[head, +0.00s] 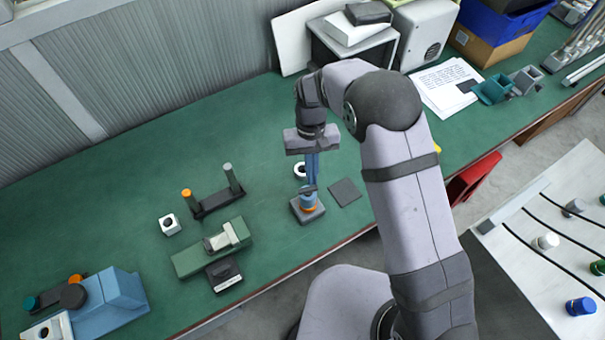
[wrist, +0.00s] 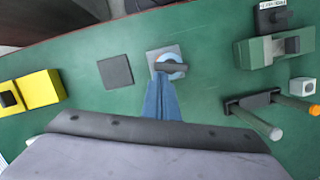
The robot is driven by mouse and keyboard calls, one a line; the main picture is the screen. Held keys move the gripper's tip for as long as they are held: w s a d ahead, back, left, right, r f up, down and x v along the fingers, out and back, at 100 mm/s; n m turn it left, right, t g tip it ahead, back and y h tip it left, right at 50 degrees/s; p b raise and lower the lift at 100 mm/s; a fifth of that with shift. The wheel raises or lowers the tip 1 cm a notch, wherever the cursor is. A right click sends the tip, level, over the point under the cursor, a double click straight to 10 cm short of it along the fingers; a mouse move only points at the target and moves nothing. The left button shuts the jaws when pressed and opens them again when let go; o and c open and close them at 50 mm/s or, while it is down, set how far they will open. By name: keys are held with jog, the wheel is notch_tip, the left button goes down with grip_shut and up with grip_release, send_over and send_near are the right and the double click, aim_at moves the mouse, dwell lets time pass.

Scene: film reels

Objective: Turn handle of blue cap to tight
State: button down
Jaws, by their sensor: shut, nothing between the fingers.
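The blue cap (wrist: 176,75) is a round light-blue disc with a dark bar handle (wrist: 172,67) across its top. It sits on a square grey base (wrist: 153,56). In the head view, the grey base (head: 318,216) stands near the front edge of the green bench, with an orange ring (head: 308,207) on it below my fingertips. My gripper (head: 311,183) points down over the cap with its blue fingers together and empty. In the wrist view, the fingertips (wrist: 160,80) reach to the near edge of the cap, beside the handle. I cannot tell whether they touch it.
A green fixture (head: 190,260) and a two-post stand (head: 212,204) are to the left. A yellow block (wrist: 38,88) shows in the wrist view.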

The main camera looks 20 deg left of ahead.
jog(key=m, duration=0.3)
jog(key=d+m+y, duration=0.1)
jog(key=m, duration=0.2)
jog(key=s+d+m+y, duration=0.1)
jog(key=m, duration=0.2)
jog(key=shift+d+p, duration=0.1)
jog(key=shift+p, duration=0.25)
jog(key=shift+s, duration=0.15)
dwell(0.4)
jog(key=shift+s+a, duration=0.5)
jog(key=shift+s, duration=0.05)
jog(key=shift+f, duration=0.1)
